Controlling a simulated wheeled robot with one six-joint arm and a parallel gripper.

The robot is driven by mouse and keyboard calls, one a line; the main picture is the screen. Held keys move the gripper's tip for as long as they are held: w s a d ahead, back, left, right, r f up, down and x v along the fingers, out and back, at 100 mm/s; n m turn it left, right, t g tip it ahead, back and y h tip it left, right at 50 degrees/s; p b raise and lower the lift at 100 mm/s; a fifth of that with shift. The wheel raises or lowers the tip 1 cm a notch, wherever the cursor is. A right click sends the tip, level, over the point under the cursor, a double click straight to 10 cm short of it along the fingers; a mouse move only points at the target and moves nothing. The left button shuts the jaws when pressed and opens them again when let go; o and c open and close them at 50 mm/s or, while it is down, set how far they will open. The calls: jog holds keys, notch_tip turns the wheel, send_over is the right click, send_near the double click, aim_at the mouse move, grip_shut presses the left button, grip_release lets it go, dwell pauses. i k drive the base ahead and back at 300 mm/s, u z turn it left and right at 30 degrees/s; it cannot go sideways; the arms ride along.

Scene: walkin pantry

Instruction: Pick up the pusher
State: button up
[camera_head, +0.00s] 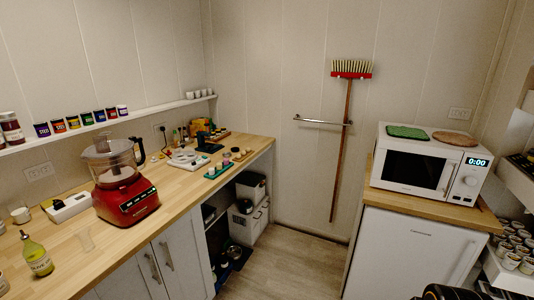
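A red food processor (126,203) with a clear bowl and a dark handle stands on the wooden counter at the left. My gripper's fingers do not show. A dark part with orange at the bottom edge looks like part of my arm.
A yellow-green bottle (36,257), a white box (68,206) and a mug (20,213) stand near the processor. A jar shelf (60,137) runs above the counter (183,206). A microwave (425,165) is at right; bare floor (290,265) lies between.

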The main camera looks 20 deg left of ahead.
aim_at(82, 235)
jog(key=u, duration=1)
jog(key=i, duration=0.95)
jog(key=u, duration=1.8)
jog(key=i, duration=1.25)
jog(key=u, duration=0.3)
